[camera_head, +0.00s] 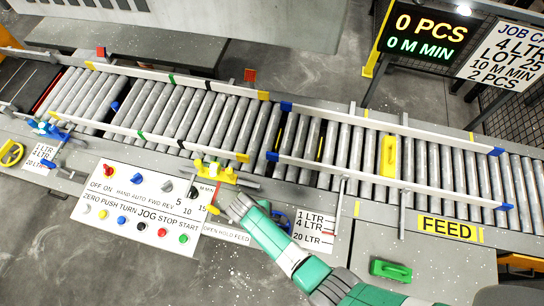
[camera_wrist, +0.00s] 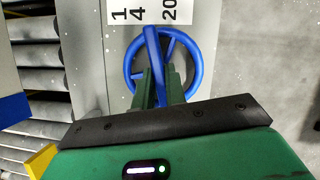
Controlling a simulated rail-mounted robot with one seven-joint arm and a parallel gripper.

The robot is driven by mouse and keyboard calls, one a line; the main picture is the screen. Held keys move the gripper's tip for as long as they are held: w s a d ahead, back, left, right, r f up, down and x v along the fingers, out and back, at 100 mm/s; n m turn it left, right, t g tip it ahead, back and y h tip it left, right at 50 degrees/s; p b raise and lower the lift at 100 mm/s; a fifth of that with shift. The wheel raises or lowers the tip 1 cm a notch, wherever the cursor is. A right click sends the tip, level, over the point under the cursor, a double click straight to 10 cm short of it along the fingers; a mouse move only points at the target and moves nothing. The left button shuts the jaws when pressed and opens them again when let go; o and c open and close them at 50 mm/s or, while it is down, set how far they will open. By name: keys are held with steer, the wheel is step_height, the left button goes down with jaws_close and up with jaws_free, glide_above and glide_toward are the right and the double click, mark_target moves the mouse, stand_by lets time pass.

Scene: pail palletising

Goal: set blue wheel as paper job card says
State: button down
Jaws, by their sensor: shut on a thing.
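The blue wheel (camera_head: 283,220) is on the near side of the conveyor, mostly hidden behind my arm in the head view. In the wrist view the blue wheel (camera_wrist: 197,62) faces me, with a blue bar across its middle. My gripper (camera_wrist: 162,88) is shut on this bar, a green finger on each side. The paper job card (camera_head: 509,55) at the top right reads 4 LTR, LOT 25, 10 M MIN, 2 PCS. A scale plate (camera_head: 314,231) beside the wheel reads 1, 4 and 20 LTR; I cannot make out its pointer clearly.
A control panel (camera_head: 138,214) with knobs and buttons lies left of my arm. A yellow wheel (camera_head: 11,153) is at the far left. White guide rails (camera_head: 385,183) run along the rollers. A green handled block (camera_head: 391,270) lies on the right. A display (camera_head: 424,35) reads 0 PCS, 0 M MIN.

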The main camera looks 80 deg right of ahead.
steer(key=m+y, duration=0.1)
steer(key=m, duration=0.2)
steer(key=m+y, duration=0.1)
steer(key=m, duration=0.2)
steer(key=shift+d+t, duration=0.2)
steer(key=shift+t, duration=0.1)
steer(key=shift+m+y, duration=0.3)
steer(key=shift+m, duration=0.1)
steer(key=c, duration=1.4)
jaws_free()
steer(key=shift+c, duration=0.2)
steer(key=shift+r, duration=0.1)
steer(key=v, duration=0.7)
steer(key=shift+r, duration=0.3)
